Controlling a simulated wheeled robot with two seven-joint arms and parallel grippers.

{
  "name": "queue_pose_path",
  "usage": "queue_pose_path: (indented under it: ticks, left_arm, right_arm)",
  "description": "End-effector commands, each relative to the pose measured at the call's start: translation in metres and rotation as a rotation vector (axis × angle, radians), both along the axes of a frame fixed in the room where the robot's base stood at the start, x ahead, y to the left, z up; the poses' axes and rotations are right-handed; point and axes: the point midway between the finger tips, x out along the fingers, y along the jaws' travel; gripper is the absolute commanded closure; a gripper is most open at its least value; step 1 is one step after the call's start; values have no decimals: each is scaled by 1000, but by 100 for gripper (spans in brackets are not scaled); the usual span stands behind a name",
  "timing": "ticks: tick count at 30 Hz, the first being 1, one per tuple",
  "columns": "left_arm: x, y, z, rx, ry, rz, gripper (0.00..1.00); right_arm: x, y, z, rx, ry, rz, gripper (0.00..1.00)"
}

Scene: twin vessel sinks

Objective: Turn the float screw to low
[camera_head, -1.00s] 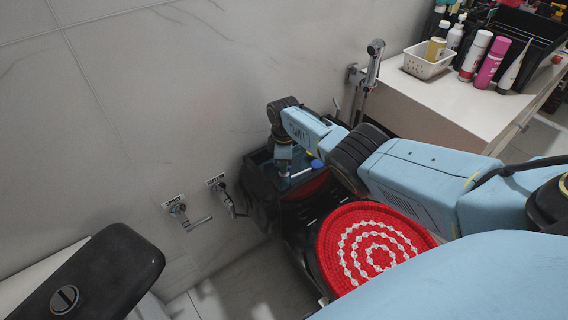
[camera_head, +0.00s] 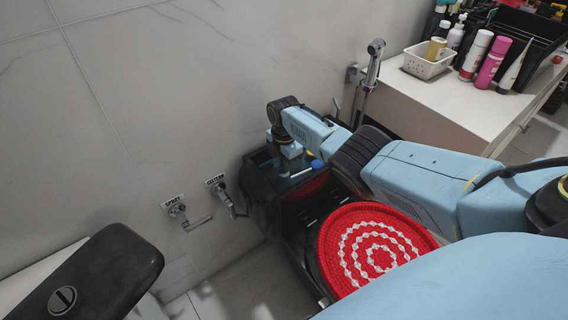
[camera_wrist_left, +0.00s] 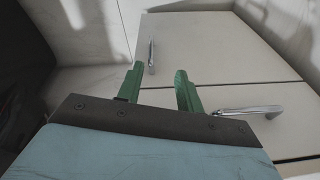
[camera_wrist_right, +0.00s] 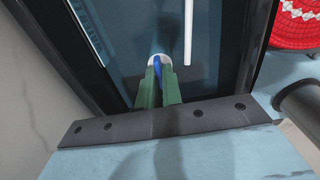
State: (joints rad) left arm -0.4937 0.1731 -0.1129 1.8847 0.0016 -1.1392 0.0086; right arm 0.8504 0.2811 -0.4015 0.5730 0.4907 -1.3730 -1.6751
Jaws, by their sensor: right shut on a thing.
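My right gripper (camera_wrist_right: 158,88) reaches down into an open dark tank. Its green fingers are shut on a small blue piece (camera_wrist_right: 157,66), which I take to be the float screw. A pale round part (camera_wrist_right: 160,59) sits just beyond the fingertips. In the head view my right wrist (camera_head: 289,150) is over the tank (camera_head: 262,195), and the fingertips are hard to make out. A blue rounded part (camera_head: 317,164) shows beside the wrist. My left gripper (camera_wrist_left: 160,82) is open and empty, its green fingers apart in front of pale cabinet fronts. It is not visible in the head view.
A white tube (camera_wrist_right: 188,32) stands in the tank, close to the right of my fingers. A red and white round mat (camera_head: 375,246) lies beside the tank. Two labelled wall valves (camera_head: 190,215) are to its left. A white counter (camera_head: 440,105) with bottles stands at right.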

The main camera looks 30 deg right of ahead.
Motion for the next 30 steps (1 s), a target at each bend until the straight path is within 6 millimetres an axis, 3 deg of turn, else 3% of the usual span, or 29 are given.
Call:
queue_pose_path:
  ticks: [15, 16, 21, 30]
  left_arm:
    - [-2, 3, -1, 6, 4, -3, 64]
    - [-2, 3, -1, 6, 4, -3, 64]
    - [-2, 3, -1, 6, 5, -3, 64]
    - [-2, 3, -1, 6, 5, -3, 64]
  right_arm:
    - [0, 1, 0, 1, 0, 22, 100]
    - [0, 1, 0, 1, 0, 22, 92]
    - [0, 1, 0, 1, 0, 21, 71]
    - [0, 0, 1, 0, 0, 20, 71]
